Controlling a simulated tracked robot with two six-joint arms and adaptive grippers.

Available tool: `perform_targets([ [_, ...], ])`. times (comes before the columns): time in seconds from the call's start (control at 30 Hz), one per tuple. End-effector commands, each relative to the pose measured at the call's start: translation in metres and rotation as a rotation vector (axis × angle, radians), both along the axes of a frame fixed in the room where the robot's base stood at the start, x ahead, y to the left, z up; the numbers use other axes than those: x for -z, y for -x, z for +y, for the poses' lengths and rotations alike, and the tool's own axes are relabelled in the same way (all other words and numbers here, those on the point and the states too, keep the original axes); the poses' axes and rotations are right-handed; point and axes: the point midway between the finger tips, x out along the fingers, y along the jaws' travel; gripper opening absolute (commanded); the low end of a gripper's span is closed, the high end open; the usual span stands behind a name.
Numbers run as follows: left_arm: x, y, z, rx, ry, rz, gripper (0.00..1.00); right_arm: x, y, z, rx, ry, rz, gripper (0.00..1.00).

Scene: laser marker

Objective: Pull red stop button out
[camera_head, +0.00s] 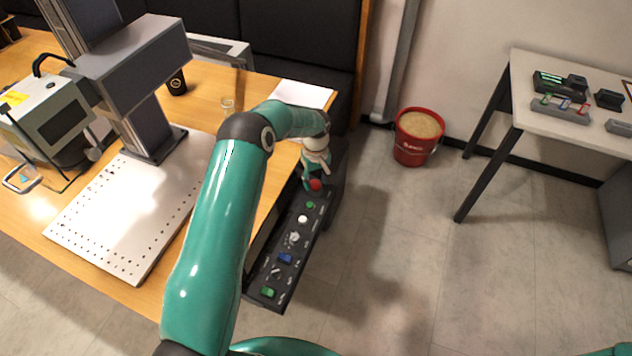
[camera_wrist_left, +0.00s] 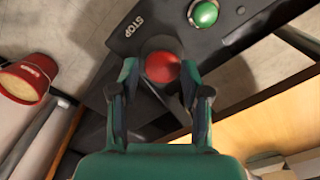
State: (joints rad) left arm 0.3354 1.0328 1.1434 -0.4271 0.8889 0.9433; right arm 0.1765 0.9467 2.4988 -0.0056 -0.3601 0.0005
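The red stop button (camera_head: 315,184) sits at the far end of a black control panel (camera_head: 262,275) beside the wooden table. It is a round red knob (camera_wrist_left: 161,67) near the centre of the left wrist view, next to the "STOP" label. My left gripper (camera_head: 314,172) is at the button, reaching down from above. In the left wrist view its two fingers (camera_wrist_left: 160,75) stand on either side of the red knob. A small gap shows on the left; contact on the right is unclear. My right gripper is not in view.
The panel also carries a green button (camera_head: 310,205), a white button (camera_head: 302,219), a blue switch (camera_head: 285,258) and a green switch (camera_head: 268,293). The laser marker (camera_head: 135,60) stands on the table to the left. A red bucket (camera_head: 411,150) is on the floor to the right.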

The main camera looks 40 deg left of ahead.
Motion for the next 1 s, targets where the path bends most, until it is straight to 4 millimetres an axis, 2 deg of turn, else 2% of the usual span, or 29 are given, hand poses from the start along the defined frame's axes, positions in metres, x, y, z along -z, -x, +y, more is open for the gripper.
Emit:
perform_targets([
  [0.03,-0.001,0.000,0.000,0.000,0.000,-0.001,0.59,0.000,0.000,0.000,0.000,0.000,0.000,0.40],
  [0.1,0.000,0.000,0.000,0.000,-0.001,-0.001,0.65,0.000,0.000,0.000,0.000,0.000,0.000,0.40],
  [0.37,0.001,0.001,0.001,0.000,-0.001,0.003,0.65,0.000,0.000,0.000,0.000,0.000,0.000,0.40],
  [0.53,-0.009,0.000,0.001,0.000,-0.002,0.001,0.65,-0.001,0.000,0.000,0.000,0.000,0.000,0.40],
  [0.67,-0.028,0.000,0.001,0.000,-0.001,0.000,0.65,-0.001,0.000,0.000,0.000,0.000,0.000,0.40],
  [1.0,-0.094,-0.001,0.001,0.000,-0.001,-0.001,0.65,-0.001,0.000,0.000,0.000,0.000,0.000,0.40],
])
